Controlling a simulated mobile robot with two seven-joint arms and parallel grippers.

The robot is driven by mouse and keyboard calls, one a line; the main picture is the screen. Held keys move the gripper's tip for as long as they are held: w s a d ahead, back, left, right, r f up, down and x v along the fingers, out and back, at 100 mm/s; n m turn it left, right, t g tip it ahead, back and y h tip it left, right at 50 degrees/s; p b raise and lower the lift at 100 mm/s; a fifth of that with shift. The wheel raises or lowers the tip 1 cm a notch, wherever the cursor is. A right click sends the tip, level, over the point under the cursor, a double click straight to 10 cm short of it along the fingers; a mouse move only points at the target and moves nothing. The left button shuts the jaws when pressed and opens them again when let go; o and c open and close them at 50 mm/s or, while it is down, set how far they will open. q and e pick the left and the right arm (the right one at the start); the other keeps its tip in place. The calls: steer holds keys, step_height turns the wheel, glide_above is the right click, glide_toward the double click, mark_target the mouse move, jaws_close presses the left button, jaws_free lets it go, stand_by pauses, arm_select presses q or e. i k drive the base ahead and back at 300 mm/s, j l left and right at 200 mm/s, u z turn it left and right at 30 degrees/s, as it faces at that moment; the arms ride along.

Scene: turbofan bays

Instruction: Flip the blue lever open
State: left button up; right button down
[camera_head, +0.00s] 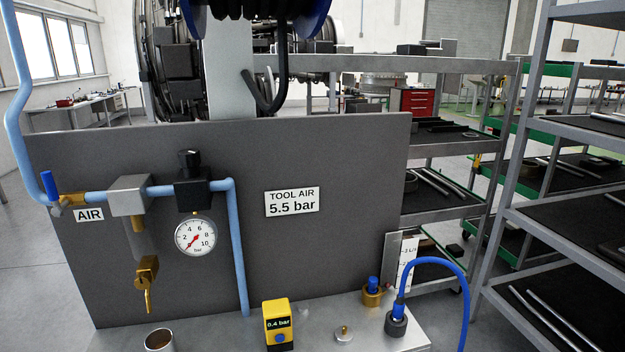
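The blue lever (49,186) is at the far left of the grey panel. It stands roughly upright on a brass valve (70,200) in the light blue air pipe, across the pipe's horizontal run. An "AIR" label (89,215) is just below and to the right of the valve. Neither of my grippers shows in the head view, so I see nothing touching the lever.
A regulator (192,187) and round gauge (195,237) are right of the lever, with a brass drain tap (147,280) below. The bench (230,335) holds a cup (159,341), a yellow 0.4 bar device (278,324) and a blue hose (440,261). Shelving (535,230) stands right.

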mark_target(47, 177)
steer(key=u, duration=1.35)
steer(key=i+j+z, duration=0.1)
steer(key=j+z, duration=0.15)
